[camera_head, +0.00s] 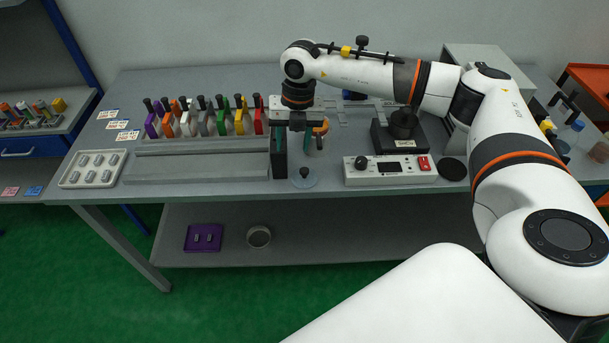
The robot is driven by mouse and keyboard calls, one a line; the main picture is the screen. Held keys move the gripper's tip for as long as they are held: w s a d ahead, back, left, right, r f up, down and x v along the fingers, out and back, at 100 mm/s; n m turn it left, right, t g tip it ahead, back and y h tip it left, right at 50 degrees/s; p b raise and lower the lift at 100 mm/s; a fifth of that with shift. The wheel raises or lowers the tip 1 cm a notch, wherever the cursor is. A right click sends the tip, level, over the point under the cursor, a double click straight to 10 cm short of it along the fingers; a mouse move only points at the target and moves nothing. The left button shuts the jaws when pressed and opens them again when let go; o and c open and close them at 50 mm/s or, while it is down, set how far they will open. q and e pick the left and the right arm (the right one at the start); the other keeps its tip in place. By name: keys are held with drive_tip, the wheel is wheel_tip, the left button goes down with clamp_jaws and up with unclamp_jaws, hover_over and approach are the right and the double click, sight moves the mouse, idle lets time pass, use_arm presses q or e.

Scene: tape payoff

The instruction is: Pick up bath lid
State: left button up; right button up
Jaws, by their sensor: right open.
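The gripper looks apart from the lid, though the exact height gap is hard to tell. My left gripper is not in view.
A white control box (390,171) stands just right of the lid, with a black round disc (453,169) beyond it. Several coloured holders (205,118) stand in a row at left, behind a grey rail. A light tray (93,168) sits at the left end.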

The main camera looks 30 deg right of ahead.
drive_tip(key=d+h, duration=0.1)
drive_tip(key=d, duration=0.3)
drive_tip(key=p, duration=0.2)
hover_over(304, 170)
drive_tip(key=shift+m, duration=0.4)
drive_tip(key=f, duration=0.4)
drive_tip(key=shift+d+f, duration=0.25)
drive_tip(key=shift+f, duration=0.15)
drive_tip(key=f+p, duration=0.1)
drive_tip(key=f, duration=0.1)
drive_tip(key=f+p, duration=0.1)
drive_tip(key=f, duration=0.2)
drive_tip(key=shift+a+f, duration=0.2)
drive_tip(key=shift+f, duration=0.35)
drive_tip(key=shift+c, duration=0.6)
clamp_jaws()
